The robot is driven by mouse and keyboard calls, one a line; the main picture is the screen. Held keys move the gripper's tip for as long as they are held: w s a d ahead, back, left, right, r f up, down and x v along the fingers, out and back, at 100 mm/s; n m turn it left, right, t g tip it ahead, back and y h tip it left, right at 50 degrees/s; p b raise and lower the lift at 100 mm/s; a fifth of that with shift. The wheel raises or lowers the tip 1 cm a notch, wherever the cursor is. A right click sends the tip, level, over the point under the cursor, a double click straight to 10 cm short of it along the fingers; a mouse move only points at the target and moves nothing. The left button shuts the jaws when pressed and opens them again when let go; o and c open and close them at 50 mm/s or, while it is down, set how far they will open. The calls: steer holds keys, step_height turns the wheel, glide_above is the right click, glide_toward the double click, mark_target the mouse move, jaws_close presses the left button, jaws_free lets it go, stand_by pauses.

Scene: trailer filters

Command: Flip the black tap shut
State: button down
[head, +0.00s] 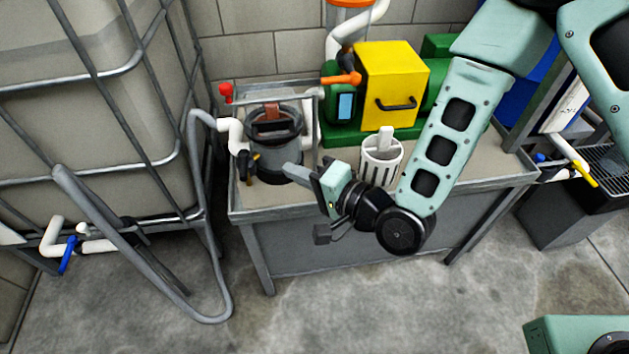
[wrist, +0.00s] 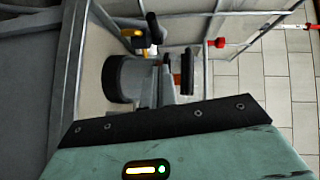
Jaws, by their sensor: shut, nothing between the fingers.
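The black tap (head: 243,165) is on the white pipe at the left of the grey strainer pot (head: 280,160), at the left end of the bench. In the wrist view the black tap handle (wrist: 153,28) shows at the upper middle, beyond the pot, beside a small yellow part. My gripper (head: 290,170) is shut and empty. Its tips point left, in front of the pot and to the right of the tap, apart from the tap in the picture. Whether the fingers touch the pot I cannot tell.
A white slotted basket (head: 381,160) stands behind my wrist. A yellow box (head: 392,88) and green machine are at the back. The floor in front is clear.

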mark_target(244, 165)
steer(key=a+f, duration=0.1)
steer(key=a, duration=0.5)
steer(key=shift+w+a+b, duration=0.3)
steer(key=shift+w, duration=0.1)
steer(key=shift+f, duration=0.1)
steer(key=shift+a, duration=0.1)
